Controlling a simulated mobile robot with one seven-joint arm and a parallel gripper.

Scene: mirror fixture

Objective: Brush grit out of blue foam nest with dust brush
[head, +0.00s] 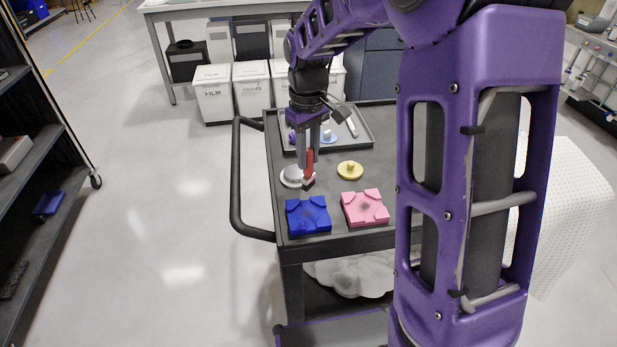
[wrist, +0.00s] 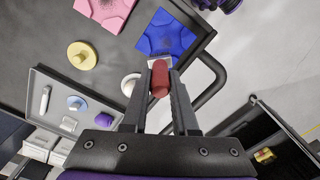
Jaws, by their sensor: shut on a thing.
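My gripper (head: 309,150) is shut on the dust brush (head: 309,163), which has a red handle and a dark tip. The brush also shows between the fingers in the wrist view (wrist: 160,78). It is held above the cart top, behind the blue foam nest (head: 308,215) in the head view. The blue nest lies near the cart's front left corner and also shows in the wrist view (wrist: 168,35). Grit on it is too small to make out surely. The pink foam nest (head: 365,208) lies to its right, with a dark speckled patch in its middle.
A white round piece (head: 291,177) and a yellow knobbed disc (head: 350,170) lie behind the nests. A grey tray (head: 358,143) at the back of the cart holds a blue disc (head: 328,137) and a white-handled tool (head: 351,126). The cart handle (head: 236,185) runs along the left.

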